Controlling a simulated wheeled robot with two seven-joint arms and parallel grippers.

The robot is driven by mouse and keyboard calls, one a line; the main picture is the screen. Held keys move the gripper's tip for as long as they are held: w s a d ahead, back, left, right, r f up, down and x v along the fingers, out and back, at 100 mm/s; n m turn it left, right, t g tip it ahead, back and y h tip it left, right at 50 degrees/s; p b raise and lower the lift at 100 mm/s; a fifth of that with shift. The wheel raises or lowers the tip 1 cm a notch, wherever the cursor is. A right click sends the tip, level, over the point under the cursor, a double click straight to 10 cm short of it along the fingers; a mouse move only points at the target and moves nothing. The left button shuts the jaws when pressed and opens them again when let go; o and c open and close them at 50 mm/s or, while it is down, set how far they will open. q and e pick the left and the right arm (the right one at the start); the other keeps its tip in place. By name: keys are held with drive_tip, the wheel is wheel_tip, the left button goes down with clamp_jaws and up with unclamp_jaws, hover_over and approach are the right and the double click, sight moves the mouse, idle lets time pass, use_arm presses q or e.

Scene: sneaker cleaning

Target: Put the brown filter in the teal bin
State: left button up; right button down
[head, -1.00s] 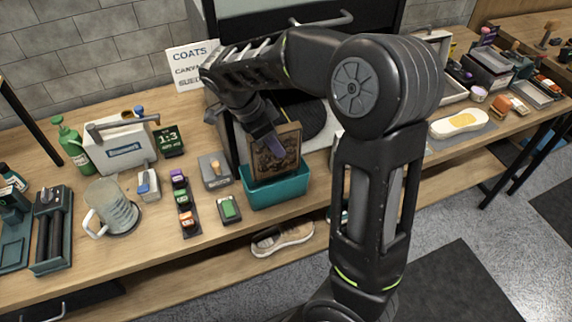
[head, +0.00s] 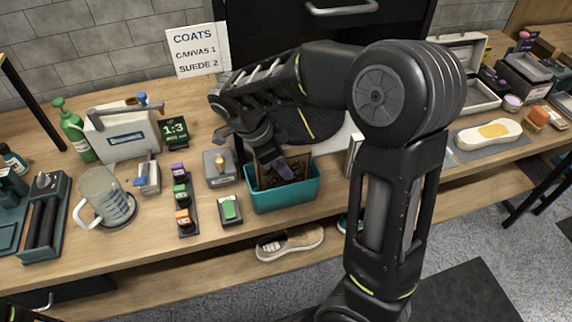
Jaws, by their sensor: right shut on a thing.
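The teal bin (head: 284,198) stands near the front edge of the wooden bench. The brown filter (head: 298,167) is upright and mostly down inside the bin, with its top part showing above the rim. My right gripper (head: 279,172) comes down from above and is shut on the filter at the bin's mouth. The lower part of the filter is hidden by the bin's front wall.
A grey block with a wooden knob (head: 219,167) and a green-topped pad (head: 229,209) stand left of the bin. A jug (head: 103,196) is farther left. The "COATS" sign (head: 197,50) stands behind. A sneaker (head: 290,243) lies on the shelf below.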

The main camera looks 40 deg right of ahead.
drive_tip(key=shift+s+a, duration=0.1)
drive_tip(key=shift+a, duration=0.2)
drive_tip(key=c, duration=1.3)
unclamp_jaws()
drive_tip(key=shift+o, duration=0.2)
